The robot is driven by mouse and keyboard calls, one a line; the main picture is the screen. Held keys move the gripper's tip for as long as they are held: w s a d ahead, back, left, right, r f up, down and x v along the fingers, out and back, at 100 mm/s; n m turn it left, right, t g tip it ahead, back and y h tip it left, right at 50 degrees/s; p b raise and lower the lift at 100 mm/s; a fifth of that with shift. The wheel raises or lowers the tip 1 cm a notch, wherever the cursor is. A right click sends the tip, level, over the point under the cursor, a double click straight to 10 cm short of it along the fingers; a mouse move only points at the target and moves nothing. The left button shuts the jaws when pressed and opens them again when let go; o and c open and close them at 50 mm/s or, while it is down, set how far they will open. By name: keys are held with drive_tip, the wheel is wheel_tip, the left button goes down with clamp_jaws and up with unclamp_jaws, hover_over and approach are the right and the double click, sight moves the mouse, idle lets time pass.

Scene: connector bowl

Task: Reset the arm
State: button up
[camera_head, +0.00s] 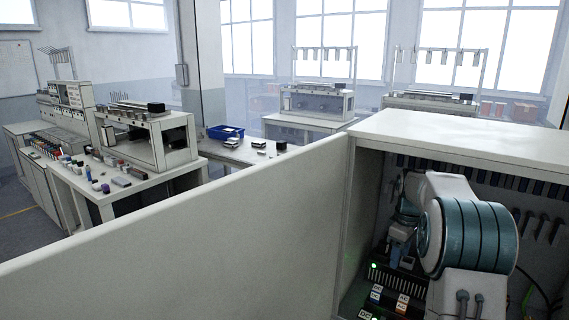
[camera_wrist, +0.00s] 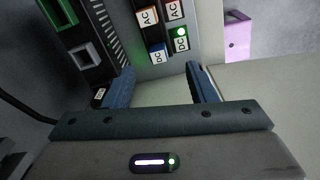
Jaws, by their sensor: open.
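My gripper (camera_wrist: 160,84) shows in the wrist view with its two blue fingers apart. I see nothing held between them; a pale surface lies behind the gap. In the head view my arm reaches into an open-fronted white cabinet (camera_head: 345,215) at the right. The gripper end there is small and partly hidden by my own arm, close to a dark panel with AC and DC labels (camera_head: 388,297). The wrist view shows these labels (camera_wrist: 165,30) beyond the fingertips, with a lit green light beside a DC label.
The cabinet's side wall and roof (camera_head: 450,132) enclose my arm closely. A dark module with square ports (camera_wrist: 85,50) is left of the fingers. A long pale partition (camera_head: 190,245) crosses the foreground. Benches with equipment and a blue bin (camera_head: 226,132) stand beyond it.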

drive_tip(key=s+a+r+m+t, duration=0.1)
drive_tip(key=s+a+r+m, duration=0.1)
drive_tip(key=s+a+r, duration=0.4)
drive_tip(key=s+a+r+m, duration=0.15)
drive_tip(key=s+a, duration=0.25)
drive_tip(key=s, duration=0.4)
drive_tip(key=s+a+f+m+t, duration=0.1)
drive_tip(key=s+a+f+m, duration=0.1)
drive_tip(key=s, duration=0.7)
drive_tip(key=s+a+f+m+t, duration=0.1)
drive_tip(key=s+a+f+m, duration=0.1)
drive_tip(key=s, duration=0.8)
drive_tip(key=shift+s+a+f+m, duration=0.2)
drive_tip(key=shift+a+m, duration=0.55)
drive_tip(key=shift+a, duration=0.35)
